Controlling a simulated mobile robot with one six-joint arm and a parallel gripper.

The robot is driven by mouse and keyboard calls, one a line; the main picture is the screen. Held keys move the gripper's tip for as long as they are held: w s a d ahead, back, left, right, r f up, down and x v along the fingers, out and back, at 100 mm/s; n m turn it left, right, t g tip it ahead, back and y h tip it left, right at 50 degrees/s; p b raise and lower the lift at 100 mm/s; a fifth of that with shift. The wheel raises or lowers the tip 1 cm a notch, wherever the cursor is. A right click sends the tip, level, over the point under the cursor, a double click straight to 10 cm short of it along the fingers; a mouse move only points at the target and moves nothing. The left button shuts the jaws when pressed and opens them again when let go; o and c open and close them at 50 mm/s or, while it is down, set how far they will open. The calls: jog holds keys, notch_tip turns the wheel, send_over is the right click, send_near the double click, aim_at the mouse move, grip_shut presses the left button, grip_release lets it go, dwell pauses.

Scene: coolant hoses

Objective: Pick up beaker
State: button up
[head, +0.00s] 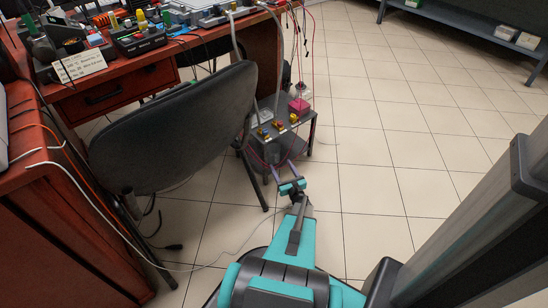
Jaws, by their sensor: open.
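My gripper (285,171) is open, with its two fingers pointing away toward a small grey stand (305,138). Nothing shows between the fingers. I cannot make out a beaker for certain. A pale, whitish vessel (301,90) stands at the back of the stand, behind a pink block (298,106), and is too small to identify. Thin hoses run down to the stand, and small yellow-orange fittings sit along its top.
A black chair (175,130) stands left of the stand, near my arm. A red workbench (120,85) with electronics is at upper left. Cables lie on the floor at left. The tiled floor (390,140) to the right is clear up to a shelf (470,25).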

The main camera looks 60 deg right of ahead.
aim_at(276, 158)
jog(key=b+x, duration=0.1)
jog(key=x, duration=0.3)
jog(key=shift+w+d+f, duration=0.1)
jog(key=shift+w+d, duration=0.4)
jog(key=shift+w, duration=0.2)
jog(key=shift+w, duration=0.1)
jog(key=shift+b+x, duration=1.35)
jog(key=shift+x, duration=1.15)
jog(key=c, duration=0.8)
